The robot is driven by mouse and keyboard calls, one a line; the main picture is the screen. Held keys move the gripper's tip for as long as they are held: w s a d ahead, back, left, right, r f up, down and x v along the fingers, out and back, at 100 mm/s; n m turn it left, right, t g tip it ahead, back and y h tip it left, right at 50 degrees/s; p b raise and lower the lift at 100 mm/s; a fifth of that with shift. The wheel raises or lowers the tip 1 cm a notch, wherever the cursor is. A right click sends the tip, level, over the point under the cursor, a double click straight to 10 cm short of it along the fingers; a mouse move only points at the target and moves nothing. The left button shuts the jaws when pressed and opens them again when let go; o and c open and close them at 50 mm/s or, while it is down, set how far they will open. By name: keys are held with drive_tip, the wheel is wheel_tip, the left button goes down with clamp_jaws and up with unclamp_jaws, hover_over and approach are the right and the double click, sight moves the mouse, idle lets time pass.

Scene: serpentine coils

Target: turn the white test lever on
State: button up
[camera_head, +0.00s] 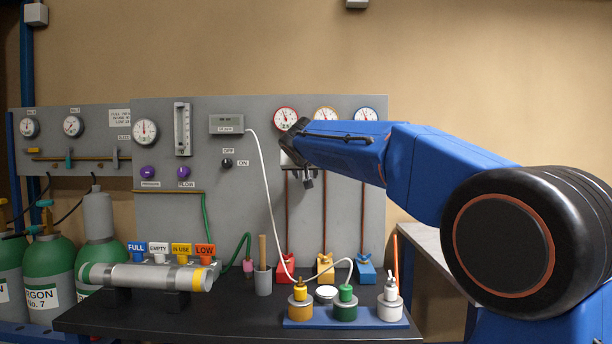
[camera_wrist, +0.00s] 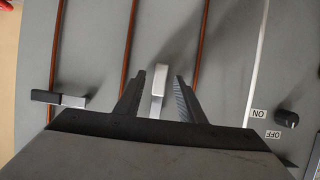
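A white lever (camera_wrist: 158,82) shows in the wrist view, its handle lying upright in that picture, between the two fingers of my gripper (camera_wrist: 160,84). The fingers are apart, with a gap on either side of the handle, so my gripper is open around it; I cannot tell how deep the handle lies between them. In the head view my gripper (camera_head: 303,172) is in front of the grey panel (camera_head: 345,200), below the red-ringed gauge, and the white lever cannot be made out there.
A black-handled lever (camera_wrist: 48,97) is at the left of the wrist view. A black ON/OFF knob (camera_wrist: 287,119) is at the right. Below, the dark bench (camera_head: 240,318) holds a metal cylinder (camera_head: 150,277) and a blue tray (camera_head: 300,323) with several capped pots.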

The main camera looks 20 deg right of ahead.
drive_tip(key=v, duration=1.6)
drive_tip(key=shift+s, duration=0.3)
drive_tip(key=s+d+f+n+g+y, duration=0.1)
drive_tip(key=s+d+f+g, duration=0.1)
drive_tip(key=s+f, duration=1.1)
drive_tip(key=s+d+f+n+g+y, duration=0.1)
drive_tip(key=s+d+f+g, duration=0.1)
drive_tip(key=s+f, duration=1)
drive_tip(key=s+d+f+n+g+y, duration=0.1)
drive_tip(key=s+f+g, duration=0.3)
drive_tip(key=s+f, duration=0.9)
wheel_tip(320, 180, down, 8)
drive_tip(key=shift+s+d+f+y, duration=0.2)
drive_tip(key=shift+s+d+y, duration=0.15)
drive_tip(key=shift+d+y, duration=0.25)
